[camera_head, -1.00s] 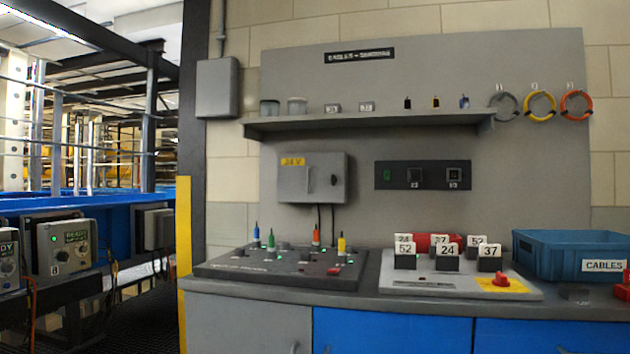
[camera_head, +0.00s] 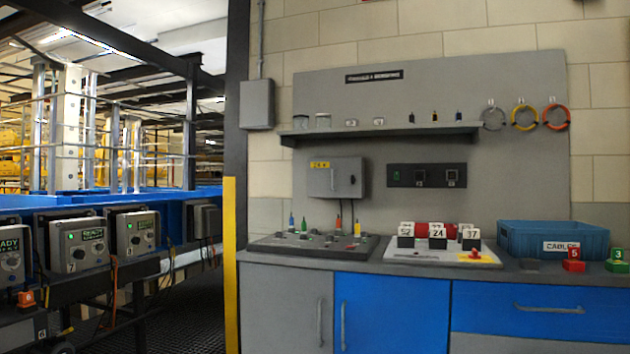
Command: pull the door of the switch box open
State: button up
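The switch box (camera_head: 322,182) is a small grey box with a yellow label on its top left, mounted on the grey back panel above the workbench. My gripper is not in view, and no part of my arm shows.
The workbench (camera_head: 300,262) carries a dark board (camera_head: 365,250) with coloured plugs, a light board (camera_head: 400,257) with numbered blocks, and a blue crate (camera_head: 520,240). A yellow post (camera_head: 231,265) stands at its left end. Conveyor control boxes (camera_head: 80,245) line the left.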

aim_at(327, 177)
jog(key=u, duration=0.85)
jog(key=i, duration=1.25)
